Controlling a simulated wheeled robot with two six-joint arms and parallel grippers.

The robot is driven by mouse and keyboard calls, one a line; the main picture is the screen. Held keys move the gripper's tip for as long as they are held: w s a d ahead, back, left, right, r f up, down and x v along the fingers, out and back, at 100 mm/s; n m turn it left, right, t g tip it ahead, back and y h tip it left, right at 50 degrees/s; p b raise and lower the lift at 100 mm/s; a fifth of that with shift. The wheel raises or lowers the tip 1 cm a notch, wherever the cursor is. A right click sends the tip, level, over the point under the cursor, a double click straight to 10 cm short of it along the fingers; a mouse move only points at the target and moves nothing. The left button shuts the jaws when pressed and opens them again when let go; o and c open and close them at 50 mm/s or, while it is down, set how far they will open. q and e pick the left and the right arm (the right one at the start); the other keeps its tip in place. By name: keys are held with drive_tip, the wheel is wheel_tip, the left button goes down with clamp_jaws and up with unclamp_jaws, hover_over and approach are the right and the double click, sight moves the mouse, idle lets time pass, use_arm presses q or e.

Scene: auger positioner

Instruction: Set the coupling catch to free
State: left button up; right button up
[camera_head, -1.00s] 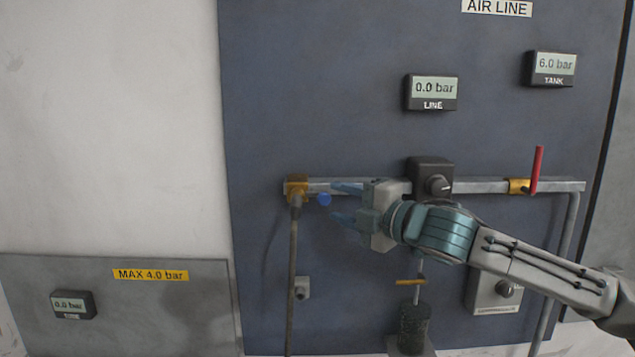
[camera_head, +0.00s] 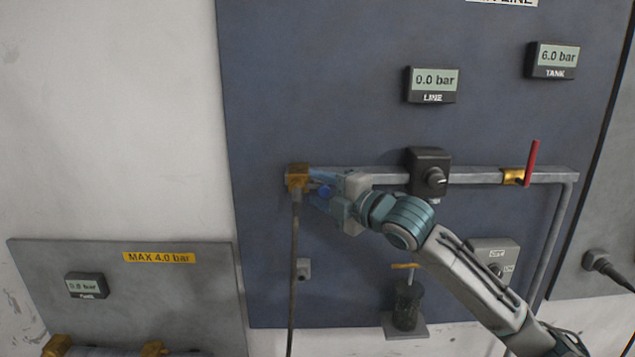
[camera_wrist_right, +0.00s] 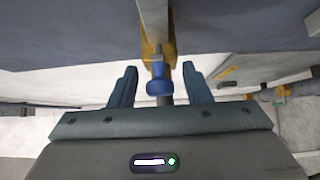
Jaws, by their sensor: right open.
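The coupling (camera_head: 297,178) is a brass block at the left end of the grey air pipe, with a dark hose hanging from it. Its catch is a small blue knob (camera_head: 325,191) on the coupling's right side. In the right wrist view the blue knob (camera_wrist_right: 159,87) sits between the two fingers, with the brass coupling (camera_wrist_right: 152,52) behind it. My right gripper (camera_head: 318,188) is open around the knob, and a gap shows on each side of it in the wrist view (camera_wrist_right: 158,82). My left gripper is not in view.
A black regulator (camera_head: 429,172) with a knob sits on the pipe to the right. Further right is a red-handled valve (camera_head: 531,165). The hose (camera_head: 293,270) hangs below the coupling. A dark cylinder with a brass crossbar (camera_head: 406,300) stands below the pipe.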

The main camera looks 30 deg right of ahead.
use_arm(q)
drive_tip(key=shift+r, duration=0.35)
use_arm(e)
drive_tip(key=shift+w+a, duration=0.2)
drive_tip(key=shift+w, duration=0.35)
drive_tip(key=shift+c, duration=0.4)
clamp_jaws()
drive_tip(key=shift+s+d+f, duration=0.1)
drive_tip(key=shift+s+d, duration=0.15)
drive_tip(key=shift+d, duration=0.25)
drive_tip(key=shift+s+d, duration=0.25)
drive_tip(key=shift+d, duration=0.1)
drive_tip(key=shift+s+d, duration=0.15)
drive_tip(key=shift+d, duration=0.15)
drive_tip(key=shift+o, duration=0.2)
unclamp_jaws()
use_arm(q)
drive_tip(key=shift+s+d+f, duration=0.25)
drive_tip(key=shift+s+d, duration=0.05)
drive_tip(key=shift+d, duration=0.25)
use_arm(e)
drive_tip(key=shift+o, duration=0.2)
drive_tip(key=shift+d, duration=0.1)
